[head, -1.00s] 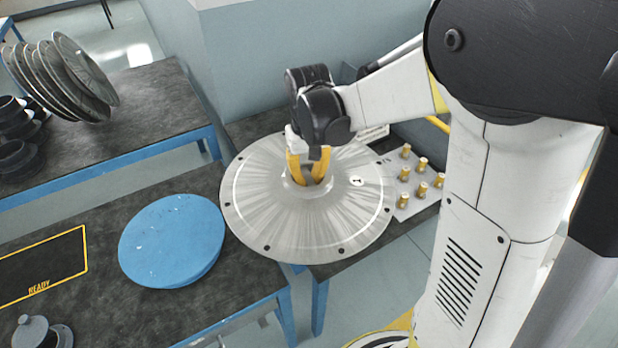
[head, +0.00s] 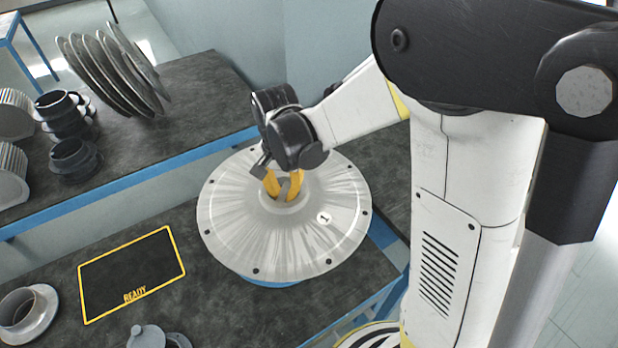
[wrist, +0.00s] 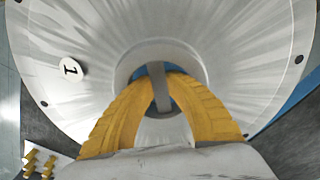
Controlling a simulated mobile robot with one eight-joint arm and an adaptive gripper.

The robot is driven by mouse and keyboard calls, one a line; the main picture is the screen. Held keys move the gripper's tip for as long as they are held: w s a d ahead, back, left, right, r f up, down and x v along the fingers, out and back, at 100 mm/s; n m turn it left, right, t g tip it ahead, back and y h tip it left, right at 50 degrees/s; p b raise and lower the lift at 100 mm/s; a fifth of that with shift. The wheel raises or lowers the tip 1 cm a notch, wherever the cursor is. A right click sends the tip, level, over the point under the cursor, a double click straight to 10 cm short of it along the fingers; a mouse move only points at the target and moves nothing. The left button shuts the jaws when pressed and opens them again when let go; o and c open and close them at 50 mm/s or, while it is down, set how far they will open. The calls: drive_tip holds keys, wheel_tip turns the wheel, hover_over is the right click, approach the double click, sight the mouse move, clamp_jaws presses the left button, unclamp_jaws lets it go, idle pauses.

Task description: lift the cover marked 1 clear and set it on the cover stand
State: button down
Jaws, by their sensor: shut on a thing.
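The grey metal cover (head: 235,215) has a "1" label and is a wide shallow cone with a raised hub. It also fills most of the wrist view (wrist: 230,40). My gripper (head: 282,190) is shut on the small bar (wrist: 157,80) across the hub opening, with its yellow fingers reaching into the hub. The cover is over the blue round cover stand (head: 272,283), which shows only as a thin blue strip below the cover's near rim. The rest of the stand is hidden. I cannot tell whether the cover touches it.
A black mat marked READY (head: 130,270) lies left of the cover. Flanged grey parts stand at the bench's near edge (head: 28,312). A rear bench holds a rack of discs (head: 110,75) and dark fittings (head: 75,160). Brass bolts (wrist: 38,160) show at the wrist view's lower left.

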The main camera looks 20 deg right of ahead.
sight(273, 208)
drive_tip(key=a+m, duration=0.1)
drive_tip(key=s+a+f+m, duration=0.1)
drive_tip(key=a+f+m, duration=0.1)
drive_tip(key=m, duration=0.1)
drive_tip(key=shift+s+a, duration=0.1)
drive_tip(key=shift+s, duration=0.2)
drive_tip(key=shift+a+f, duration=0.1)
drive_tip(key=shift+f+b, duration=3.45)
drive_tip(key=shift+f, duration=0.3)
drive_tip(key=shift+f+b, duration=0.7)
drive_tip(key=shift+f, duration=0.05)
drive_tip(key=c, duration=1.4)
unclamp_jaws()
drive_tip(key=shift+r, duration=0.1)
